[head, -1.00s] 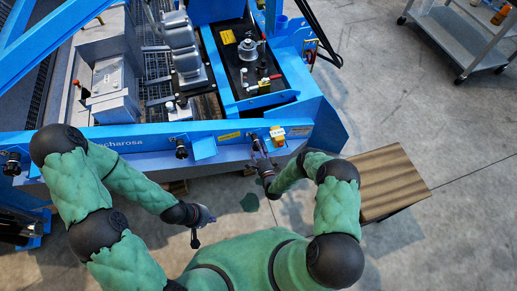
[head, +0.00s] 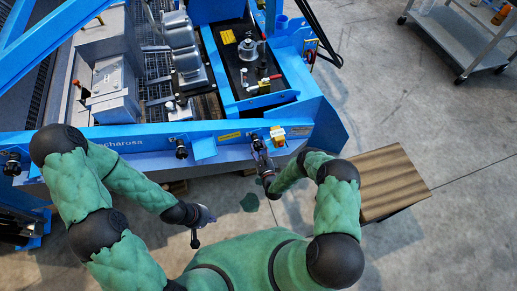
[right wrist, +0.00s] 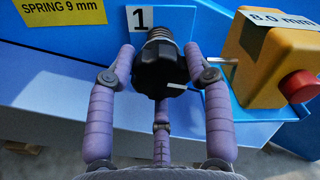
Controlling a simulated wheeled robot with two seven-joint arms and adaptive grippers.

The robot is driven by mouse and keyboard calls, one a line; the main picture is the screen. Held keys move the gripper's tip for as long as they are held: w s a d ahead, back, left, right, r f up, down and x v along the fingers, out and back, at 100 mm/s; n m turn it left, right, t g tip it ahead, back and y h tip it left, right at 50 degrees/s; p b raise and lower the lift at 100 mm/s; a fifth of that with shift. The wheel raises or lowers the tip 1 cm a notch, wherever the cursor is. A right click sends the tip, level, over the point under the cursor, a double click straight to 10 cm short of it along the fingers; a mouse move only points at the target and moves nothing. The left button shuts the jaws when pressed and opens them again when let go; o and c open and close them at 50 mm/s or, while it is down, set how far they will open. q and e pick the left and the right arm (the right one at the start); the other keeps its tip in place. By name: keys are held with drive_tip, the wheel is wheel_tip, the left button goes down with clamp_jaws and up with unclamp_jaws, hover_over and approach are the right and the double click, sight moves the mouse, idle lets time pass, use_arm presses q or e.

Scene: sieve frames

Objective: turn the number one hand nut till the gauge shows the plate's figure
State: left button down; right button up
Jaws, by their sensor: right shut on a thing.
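The number one hand nut (right wrist: 160,72) is a black knob on a threaded stud below the white "1" label (right wrist: 140,18), with a white mark pointing right. My right gripper (right wrist: 163,85) is shut on it, purple fingers on both sides and one below; it also shows in the head view (head: 260,151). The yellow plate (right wrist: 62,10) reads "SPRING 9 mm". The yellow gauge (right wrist: 262,62) with a red button reads "8.0 mm" and also shows in the head view (head: 277,133). My left gripper (head: 200,226) hangs away from the machine; its fingers are too small to judge.
The blue machine rail (head: 130,140) carries other black knobs (head: 181,149) to the left. A wooden-topped stand (head: 388,182) is right of my right arm. A grey cart (head: 450,32) stands at the upper right. The gauge box sits close beside my right fingers.

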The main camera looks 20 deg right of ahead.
drive_tip(key=m, duration=0.4)
drive_tip(key=shift+a, duration=0.25)
drive_tip(key=m, duration=0.4)
drive_tip(key=shift+m, duration=0.3)
drive_tip(key=shift+d+r, duration=0.1)
drive_tip(key=shift+d, duration=0.05)
drive_tip(key=o, duration=1.2)
drive_tip(key=shift+d, duration=0.1)
drive_tip(key=shift+c, duration=0.2)
drive_tip(key=shift+s, duration=0.1)
drive_tip(key=s, duration=1.1)
drive_tip(key=shift+s+d, duration=0.2)
drive_tip(key=shift+s, duration=0.2)
